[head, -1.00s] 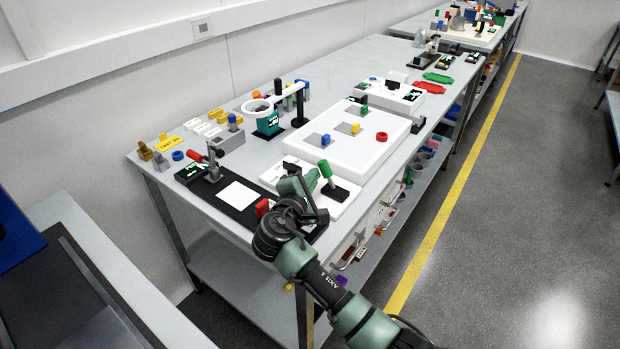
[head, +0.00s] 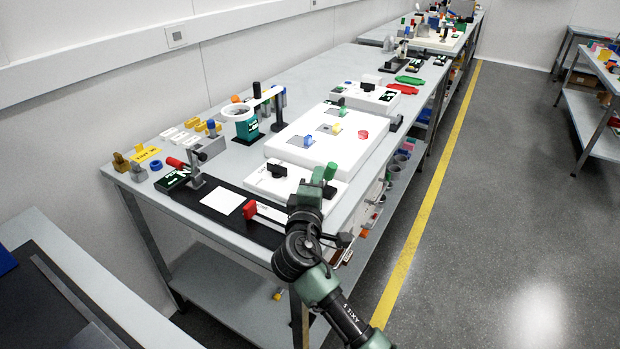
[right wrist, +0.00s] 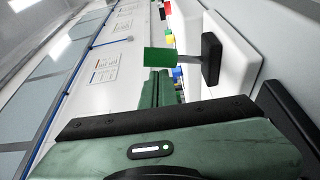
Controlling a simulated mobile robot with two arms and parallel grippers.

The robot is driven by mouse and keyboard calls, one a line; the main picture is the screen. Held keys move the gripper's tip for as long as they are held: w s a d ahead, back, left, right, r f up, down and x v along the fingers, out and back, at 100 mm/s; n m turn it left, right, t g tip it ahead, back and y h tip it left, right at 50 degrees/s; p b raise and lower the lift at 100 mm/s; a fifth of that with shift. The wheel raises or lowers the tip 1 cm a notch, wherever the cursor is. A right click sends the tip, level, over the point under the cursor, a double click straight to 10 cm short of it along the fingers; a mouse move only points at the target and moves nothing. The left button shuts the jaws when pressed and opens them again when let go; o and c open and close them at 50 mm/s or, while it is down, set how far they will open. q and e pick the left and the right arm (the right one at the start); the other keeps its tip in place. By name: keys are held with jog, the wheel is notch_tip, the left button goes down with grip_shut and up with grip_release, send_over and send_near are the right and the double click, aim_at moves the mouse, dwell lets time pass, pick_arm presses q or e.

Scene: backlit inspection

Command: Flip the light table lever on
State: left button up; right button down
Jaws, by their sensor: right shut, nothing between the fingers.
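The lever with a green block handle (head: 330,171) stands at the front right of a small white panel (head: 262,181), in front of the white light table (head: 345,158). In the right wrist view the green handle (right wrist: 158,58) sits on a grey stem rising from a black base (right wrist: 211,58). My right gripper (head: 317,178) is shut and empty, just beside the handle. Its green fingers (right wrist: 158,90) show close to the handle in the right wrist view; I cannot tell whether they touch. The gripper partly hides the lever's base in the head view. My left gripper is not in view.
A black knob (head: 277,170) stands on the same panel. The aisle floor (head: 500,190) at right is clear.

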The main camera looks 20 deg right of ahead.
jog(key=shift+s+d+f, duration=0.1)
jog(key=shift+d, duration=0.2)
jog(key=shift+s+a, duration=0.1)
jog(key=shift+a, duration=0.05)
jog(key=b+v, duration=0.1)
jog(key=v, duration=0.6)
jog(key=shift+s+a, duration=0.15)
jog(key=shift+s, duration=0.1)
